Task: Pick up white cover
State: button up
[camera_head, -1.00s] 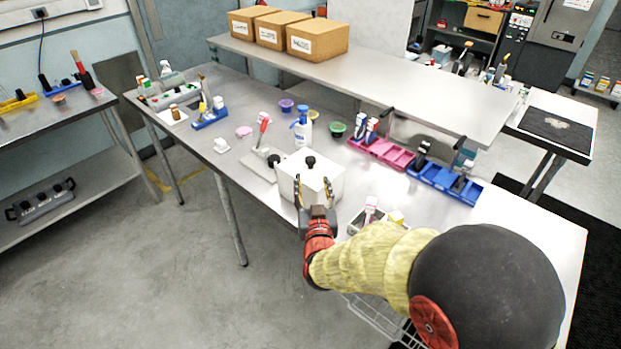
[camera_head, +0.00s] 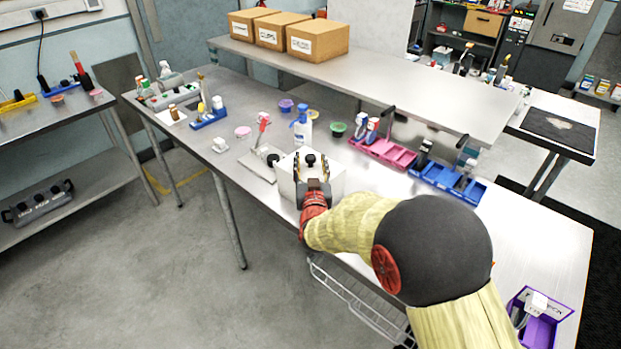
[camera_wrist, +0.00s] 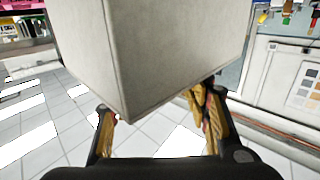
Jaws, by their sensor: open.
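In the wrist view the fingers (camera_wrist: 157,105) show below the cover, one near each side. I cannot tell whether either finger touches it. The gripper hides part of the cover's near face in the head view.
A grey plate (camera_head: 262,165) lies left of the cover, with a blue-capped bottle (camera_head: 302,130) behind. Pink (camera_head: 397,157) and blue (camera_head: 432,175) bins stand to the right under a raised shelf (camera_head: 400,85). A purple bin (camera_head: 541,325) is at the lower right.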

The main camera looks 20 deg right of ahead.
jog(key=shift+w+d, duration=0.15)
jog(key=shift+w, duration=0.6)
jog(key=shift+c, duration=0.2)
jog(key=c, duration=1.1)
grip_shut()
